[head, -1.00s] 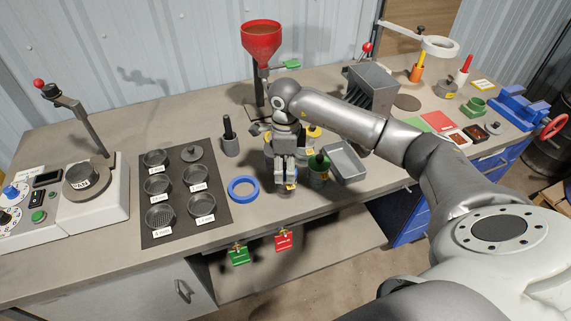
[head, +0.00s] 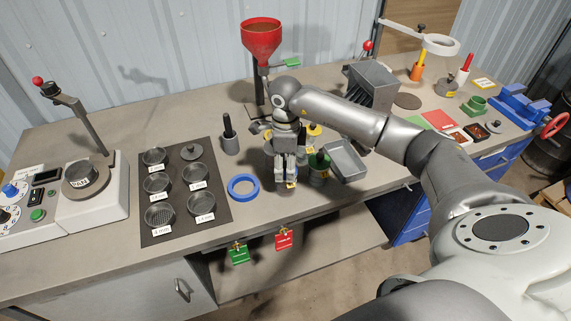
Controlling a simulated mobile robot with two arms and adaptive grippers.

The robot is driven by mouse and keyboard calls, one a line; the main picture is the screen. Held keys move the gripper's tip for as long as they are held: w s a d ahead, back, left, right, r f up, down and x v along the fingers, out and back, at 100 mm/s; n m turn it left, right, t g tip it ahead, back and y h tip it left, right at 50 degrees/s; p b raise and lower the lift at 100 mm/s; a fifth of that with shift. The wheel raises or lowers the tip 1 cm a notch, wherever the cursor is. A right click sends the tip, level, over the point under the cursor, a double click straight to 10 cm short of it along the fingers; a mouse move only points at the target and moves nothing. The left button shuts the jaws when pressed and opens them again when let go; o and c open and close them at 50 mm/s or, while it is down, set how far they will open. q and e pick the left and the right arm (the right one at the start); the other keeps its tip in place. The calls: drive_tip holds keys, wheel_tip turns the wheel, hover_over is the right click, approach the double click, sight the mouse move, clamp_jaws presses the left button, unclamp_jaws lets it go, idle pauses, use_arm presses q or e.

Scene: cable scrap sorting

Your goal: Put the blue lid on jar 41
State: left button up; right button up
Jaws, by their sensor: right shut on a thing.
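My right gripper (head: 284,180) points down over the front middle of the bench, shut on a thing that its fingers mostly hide. A small yellow patch shows at the fingertips; I cannot make out a jar number or a blue lid there. A jar with a green lid (head: 319,161) stands just right of the gripper. A yellow lid (head: 314,129) shows behind it. My left gripper is not in view.
A dark mat (head: 212,214) with several round sieves lies at left. A grey tray (head: 347,160) sits right of the jars. A red funnel (head: 262,44) stands behind the gripper. Red and green tags (head: 284,240) hang at the front edge.

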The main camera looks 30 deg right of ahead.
drive_tip(key=o, duration=0.9)
